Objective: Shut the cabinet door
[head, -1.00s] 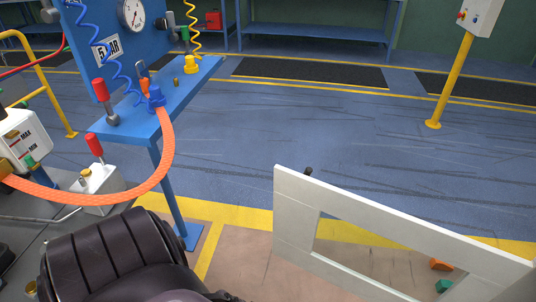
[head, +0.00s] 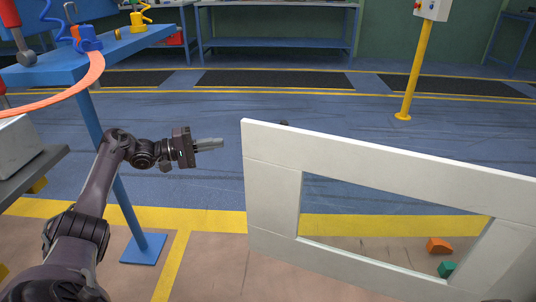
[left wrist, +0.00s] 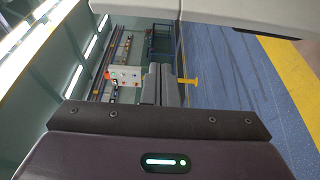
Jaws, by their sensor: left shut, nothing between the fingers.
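The cabinet door (head: 272,190) is a white framed panel with a rectangular window opening, standing open across the right half of the head view. A small dark piece (head: 284,122), perhaps its handle, peeks over the top edge. My left gripper (head: 221,143) is shut and empty, just left of the door's free edge near its upper corner, with a small gap showing between them in the picture. In the left wrist view its grey fingers (left wrist: 164,86) lie together, and a pale panel (left wrist: 240,10), likely the door, fills the top. The cabinet body and my right gripper are not visible.
A blue stand (head: 60,68) with an orange hose (head: 70,98) is at the left. A yellow post (head: 415,75) stands behind the door. An orange block (head: 439,245) and a green block (head: 446,269) show through the window. Open blue floor lies beyond.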

